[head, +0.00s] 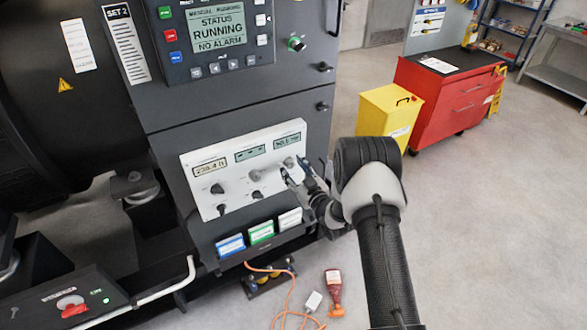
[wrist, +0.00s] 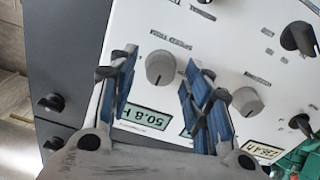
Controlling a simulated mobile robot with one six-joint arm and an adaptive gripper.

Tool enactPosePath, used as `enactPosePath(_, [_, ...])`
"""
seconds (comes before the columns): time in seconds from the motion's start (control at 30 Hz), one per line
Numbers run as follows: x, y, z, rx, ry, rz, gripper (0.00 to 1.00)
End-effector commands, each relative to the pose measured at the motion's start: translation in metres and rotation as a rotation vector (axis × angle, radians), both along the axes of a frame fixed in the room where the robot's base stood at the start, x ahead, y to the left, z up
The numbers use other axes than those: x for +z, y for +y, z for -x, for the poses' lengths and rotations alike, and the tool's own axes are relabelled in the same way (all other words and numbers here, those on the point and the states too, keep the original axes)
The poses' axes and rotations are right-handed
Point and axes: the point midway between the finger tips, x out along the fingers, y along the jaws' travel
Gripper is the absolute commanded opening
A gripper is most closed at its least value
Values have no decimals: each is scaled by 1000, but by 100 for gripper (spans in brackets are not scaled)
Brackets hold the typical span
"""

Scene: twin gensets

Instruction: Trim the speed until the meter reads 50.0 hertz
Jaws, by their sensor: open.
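The white meter panel (head: 236,200) is on the front of the dark genset cabinet. In the wrist view its frequency meter (wrist: 145,117) shows upside down and reads 50.8 H; part of the display edge is behind my gripper. A grey round knob (wrist: 160,67) sits beside a label that seems to say SPEED TRIM. My gripper (wrist: 163,76) is open, its blue-padded fingers on either side of this knob in the picture. I cannot tell whether they touch it. In the head view my gripper (head: 296,172) is at the panel's right side and partly hides it.
Another grey knob (wrist: 247,101) lies close to my right finger, and a black selector knob (wrist: 298,38) is farther right. The controller screen (head: 219,29) reads RUNNING, NO ALARM. A yellow bin (head: 385,115) and red tool cabinet (head: 450,95) stand right; floor there is open.

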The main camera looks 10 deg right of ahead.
Motion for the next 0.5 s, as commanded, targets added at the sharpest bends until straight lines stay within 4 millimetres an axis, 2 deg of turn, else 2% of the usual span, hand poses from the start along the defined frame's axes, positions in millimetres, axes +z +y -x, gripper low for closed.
enactPosePath(0.17, [0, 0, 0, 0, 1, 0, 45])
enactPosePath(0.5, [0, 0, 0, 0, 1, 0, 23])
